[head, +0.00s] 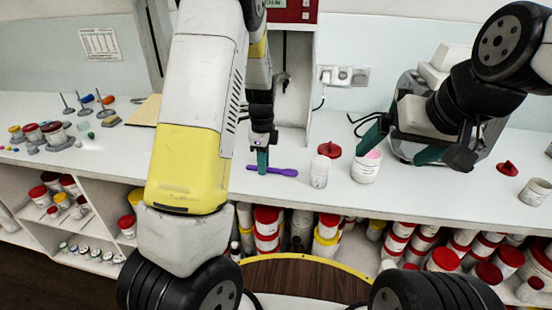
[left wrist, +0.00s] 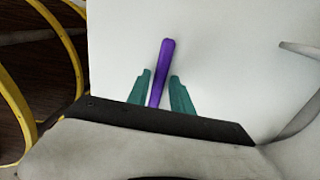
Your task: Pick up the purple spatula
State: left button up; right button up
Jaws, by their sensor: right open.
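The purple spatula (head: 284,172) lies flat on the white counter near its front edge. My left gripper (head: 262,163) is directly over it, fingers pointing down. In the left wrist view, the spatula (left wrist: 164,62) runs between the two teal fingers of my left gripper (left wrist: 160,78), with a gap on either side; the fingers are open around it. The part of the spatula nearest the palm is hidden by the gripper. My right gripper (head: 388,156) is open and empty, its fingers spread around the white tub with pink contents (head: 364,170), not visibly closed on it.
A white jar (head: 320,172) and a red lid (head: 330,149) stand right of the spatula. Another red lid (head: 507,168) and a white tub (head: 534,192) are at the far right. Tools and small pots crowd the counter's left. Shelves of tubs (head: 266,229) lie below.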

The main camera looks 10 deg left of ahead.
pick_arm(q)
grip_shut()
